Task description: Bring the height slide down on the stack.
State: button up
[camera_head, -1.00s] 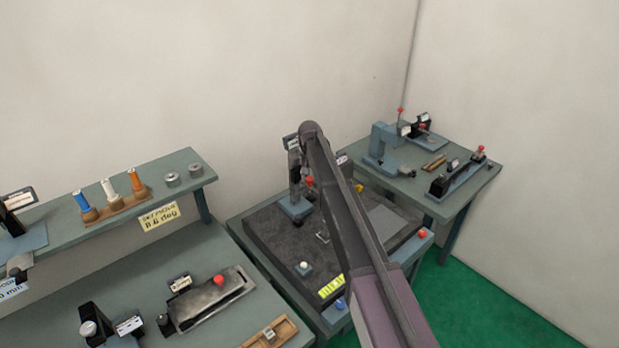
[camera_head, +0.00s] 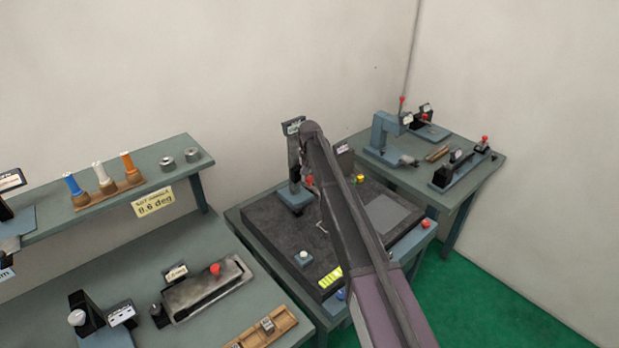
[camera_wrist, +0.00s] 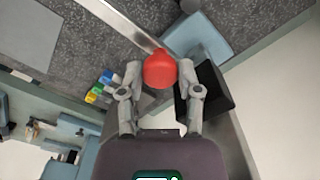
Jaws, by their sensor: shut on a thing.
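The height slide's red knob (camera_wrist: 160,70) sits between my gripper's fingers (camera_wrist: 160,80) in the wrist view, and the fingers are shut on it. In the head view the height stand (camera_head: 294,165) rises from the back left of the dark granite plate (camera_head: 268,232), and the red knob (camera_head: 309,181) shows beside its column. My arm hides the gripper and part of the slide in the head view. A pale metal bar (camera_wrist: 125,22) runs away from the knob in the wrist view. I cannot make out the stack or its contact with the slide.
A yellow block (camera_head: 360,178) and a grey pad (camera_head: 388,211) are on the plate's right part. A white-topped button block (camera_head: 303,258) is near its front. A second table (camera_head: 470,190) with fixtures stands back right. A bench with a shelf (camera_head: 150,180) is at left.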

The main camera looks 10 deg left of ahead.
jog(key=o, duration=0.8)
jog(key=shift+o, duration=0.2)
jog(key=shift+r, duration=0.1)
notch_tip(320, 180, up, 21)
jog(key=p, duration=2.1)
jog(key=s+d+f+b, duration=2.1)
jog(key=f, duration=0.1)
jog(key=shift+s+d+b, duration=0.15)
jog(key=shift+s+b, duration=0.1)
jog(key=shift+b, duration=0.1)
